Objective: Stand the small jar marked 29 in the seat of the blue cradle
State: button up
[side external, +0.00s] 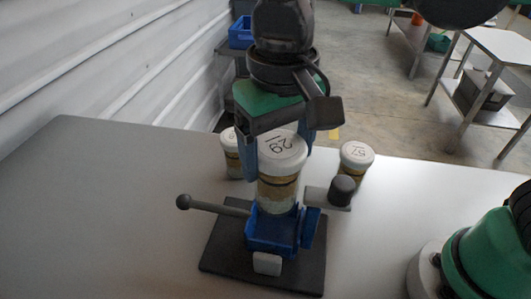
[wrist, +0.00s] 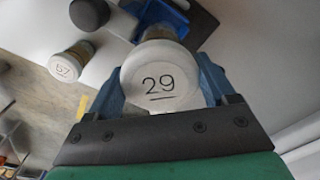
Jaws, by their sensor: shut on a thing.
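The small jar marked 29 (side external: 279,180), with a white lid and a tan and pale layered body, is upright between the blue fingers of my gripper (side external: 276,160). Its lid (wrist: 161,84) faces the camera in the wrist view, with a finger on each side. The blue cradle (side external: 272,237) is on a dark base plate (side external: 225,255), directly below the jar in the side view. Part of the cradle shows past the jar in the wrist view (wrist: 160,16). The jar's bottom overlaps the cradle's top edge; I cannot tell whether it touches the seat.
A jar that reads 57 (wrist: 70,60) stands behind and right of the cradle in the side view (side external: 355,160). Another white-lidded jar (side external: 231,150) stands behind my gripper. A ball-ended lever (side external: 210,205) sticks out left and a dark knob (side external: 342,188) right. The table's left side is clear.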

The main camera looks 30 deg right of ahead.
jog(key=shift+f, duration=3.8)
jog(key=shift+f, duration=0.3)
jog(key=o, duration=0.9)
jog(key=shift+r, duration=3.8)
jog(key=shift+d, duration=0.1)
jog(key=w+d+f+t, duration=0.1)
jog(key=d+t, duration=0.1)
jog(key=d, duration=0.3)
jog(key=w+d+f+t, duration=0.1)
jog(key=d+t, duration=0.1)
jog(key=d, duration=0.4)
jog(key=w+d+f+t, duration=0.1)
jog(key=d+f+t, duration=0.1)
jog(key=d, duration=0.4)
jog(key=shift+w+d+f+t, duration=0.1)
jog(key=shift+w+d+t, duration=0.1)
jog(key=shift+t, duration=0.4)
